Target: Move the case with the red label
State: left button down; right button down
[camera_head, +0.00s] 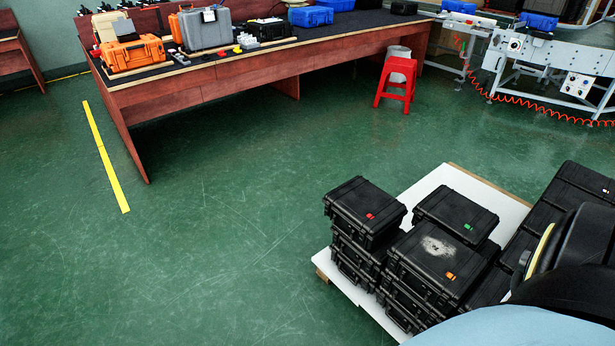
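A black case with a red label (362,204) lies flat on top of a stack of similar black cases, at the left corner of a white-topped pallet (419,188). The small red label is near the right corner of its lid. To its right, a black case with a green label (456,214) tops another stack. In front of that, a black case with an orange label (432,262) has a pale scuffed patch on its lid. Neither gripper is in view. Only part of my own body shows at the lower right.
A long wooden bench (230,71) at the back holds orange, grey and blue cases. A red stool (396,84) stands at its right end. Conveyor frames (540,50) and a coiled red cable are at the upper right. The green floor (225,210) is clear left of the pallet.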

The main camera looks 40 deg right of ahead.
aim_at(364, 210)
jog(key=i, duration=2.8)
jog(key=z, duration=2.55)
